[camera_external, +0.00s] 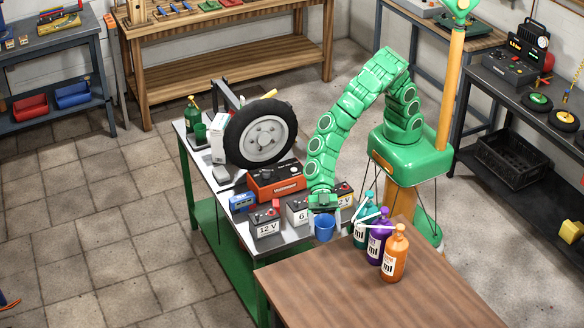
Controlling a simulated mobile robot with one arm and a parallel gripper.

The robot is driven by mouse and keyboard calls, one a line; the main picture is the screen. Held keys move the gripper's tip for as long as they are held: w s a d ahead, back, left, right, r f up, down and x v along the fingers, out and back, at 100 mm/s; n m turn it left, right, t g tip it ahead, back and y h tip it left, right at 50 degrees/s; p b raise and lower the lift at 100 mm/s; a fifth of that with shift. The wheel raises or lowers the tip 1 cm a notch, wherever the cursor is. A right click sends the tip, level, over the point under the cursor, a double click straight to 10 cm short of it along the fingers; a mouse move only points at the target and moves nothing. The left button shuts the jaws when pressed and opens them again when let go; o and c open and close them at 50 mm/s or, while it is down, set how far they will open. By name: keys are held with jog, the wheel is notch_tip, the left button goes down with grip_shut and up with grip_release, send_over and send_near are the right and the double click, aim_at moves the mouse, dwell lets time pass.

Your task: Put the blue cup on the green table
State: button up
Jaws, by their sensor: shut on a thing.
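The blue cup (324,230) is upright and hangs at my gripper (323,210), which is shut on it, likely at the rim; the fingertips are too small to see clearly. In this view the cup shows at the right front edge of a grey-topped workbench with a green frame (205,232). Whether it touches the bench top is not clear. I cannot tell from colour alone which is the green table.
Teal, purple (379,236) and orange (394,255) pump bottles stand close right of the cup. Batteries (266,222), a red charger (275,182) and a tyre (261,134) crowd the grey bench. The brown top is clear at its front and left.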

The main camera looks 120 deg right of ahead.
jog(key=shift+r, duration=0.1)
notch_tip(320, 180, up, 18)
jog(key=w+d+m+t+h, duration=0.15)
jog(key=w+d, duration=0.45)
jog(key=d, duration=0.7)
jog(key=w+d+m+t+h, duration=0.1)
jog(key=w+d+m+t, duration=0.15)
jog(key=w+d, duration=0.65)
jog(key=s+d+m+t+h, duration=0.1)
jog(key=d+m+t+h, duration=0.25)
jog(key=d, duration=2.95)
jog(key=s+d+m+h, duration=0.2)
jog(key=s+d, duration=0.2)
jog(key=d, duration=0.7)
jog(key=s+d+m+h, duration=0.2)
jog(key=s+d, duration=0.2)
jog(key=d, duration=0.6)
jog(key=s+d+m+h, duration=0.15)
jog(key=s+d, duration=0.25)
jog(key=d, duration=0.7)
jog(key=s+d+m+h, duration=0.5)
jog(key=s+d+h, duration=0.1)
jog(key=s+d, duration=1.95)
notch_tip(320, 180, down, 39)
jog(key=shift+w, duration=0.1)
